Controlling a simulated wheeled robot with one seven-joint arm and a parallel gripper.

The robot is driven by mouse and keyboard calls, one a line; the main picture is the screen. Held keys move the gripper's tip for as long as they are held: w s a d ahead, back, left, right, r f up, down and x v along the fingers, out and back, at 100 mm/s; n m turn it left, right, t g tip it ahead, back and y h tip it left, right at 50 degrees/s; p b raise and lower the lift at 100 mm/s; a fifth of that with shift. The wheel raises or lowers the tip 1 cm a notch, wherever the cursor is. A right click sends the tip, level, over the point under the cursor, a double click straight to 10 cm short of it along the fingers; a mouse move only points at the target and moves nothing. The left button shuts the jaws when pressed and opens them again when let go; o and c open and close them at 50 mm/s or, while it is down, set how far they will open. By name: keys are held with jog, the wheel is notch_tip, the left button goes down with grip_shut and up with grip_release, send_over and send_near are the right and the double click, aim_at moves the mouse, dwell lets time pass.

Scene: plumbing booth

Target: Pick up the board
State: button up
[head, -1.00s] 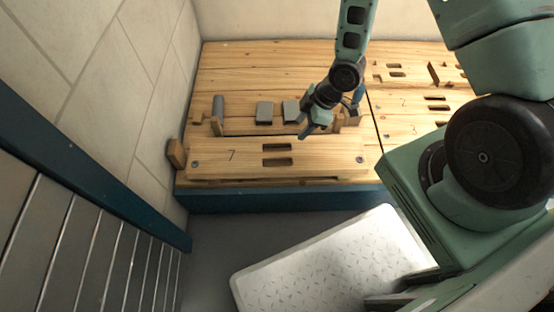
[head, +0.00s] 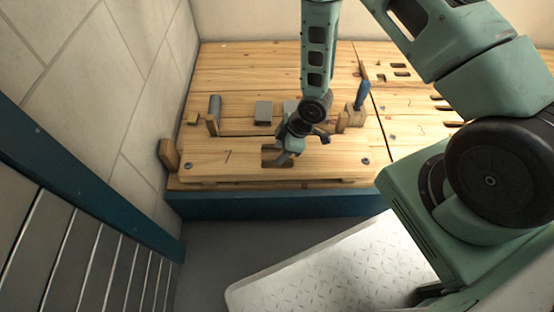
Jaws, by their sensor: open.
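The board (head: 220,161) is a long wooden plank marked 7, with a dark screw near each end and slots near its middle. It lies along the front edge of the wooden workbench in the head view. My gripper (head: 284,158) is open and points down at the slots near the board's middle. The gripper and wrist hide part of the slots. I cannot tell whether the fingertips touch the board or are inside a slot.
Behind the board stand a grey cylinder (head: 214,105), a grey block (head: 263,112) and a blue-handled tool (head: 362,95) in a wooden holder. A wooden block (head: 169,154) sits at the bench's left edge, close to the tiled wall (head: 110,100). The bench back (head: 250,65) is clear.

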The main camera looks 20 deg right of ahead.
jog(key=shift+x, duration=0.95)
jog(key=shift+f, duration=0.25)
grip_shut()
